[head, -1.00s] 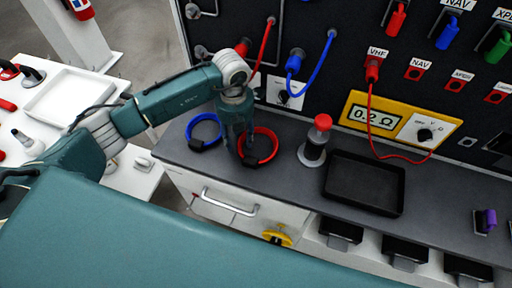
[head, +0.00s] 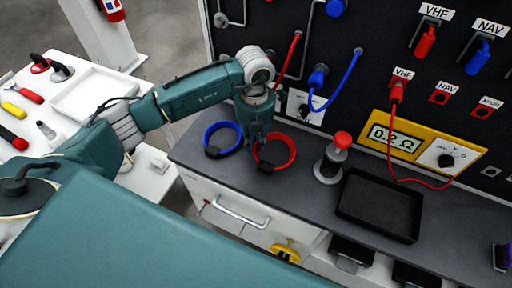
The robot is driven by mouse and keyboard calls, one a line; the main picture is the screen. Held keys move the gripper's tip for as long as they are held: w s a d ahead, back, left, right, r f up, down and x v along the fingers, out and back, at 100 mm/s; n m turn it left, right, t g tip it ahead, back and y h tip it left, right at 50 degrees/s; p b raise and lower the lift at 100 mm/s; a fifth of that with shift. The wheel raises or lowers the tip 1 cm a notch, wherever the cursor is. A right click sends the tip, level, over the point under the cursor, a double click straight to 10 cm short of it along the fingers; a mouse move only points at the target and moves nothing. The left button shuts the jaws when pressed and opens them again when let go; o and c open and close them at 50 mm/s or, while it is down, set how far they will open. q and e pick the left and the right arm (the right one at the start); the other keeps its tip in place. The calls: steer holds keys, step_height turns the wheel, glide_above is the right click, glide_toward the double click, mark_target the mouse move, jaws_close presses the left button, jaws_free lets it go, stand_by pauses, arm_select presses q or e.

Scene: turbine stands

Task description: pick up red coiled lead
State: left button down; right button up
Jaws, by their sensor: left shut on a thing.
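The red coiled lead (head: 291,154) is a red ring with a black clip, at the left part of the dark grey bench top. My left gripper (head: 261,150) points down over the left side of the red ring and is shut on it; the fingertips partly hide the ring's near left edge and the clip. The ring looks to be at or very near the bench surface; I cannot tell if it is clear of it. A blue coiled lead (head: 236,127) with a black clip lies just left of the gripper. My right gripper is not in view.
A red-topped post (head: 331,163) stands right of the red lead, with a black tray (head: 379,205) beyond it. The black panel (head: 375,45) with plugged leads and a yellow meter (head: 420,145) rises behind. A white tool cart (head: 97,95) stands at left.

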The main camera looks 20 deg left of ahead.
arm_select(q)
step_height(320, 180, up, 17)
steer(key=b, duration=0.1)
steer(key=shift+f, duration=0.2)
steer(key=c, duration=2.1)
jaws_free()
jaws_close()
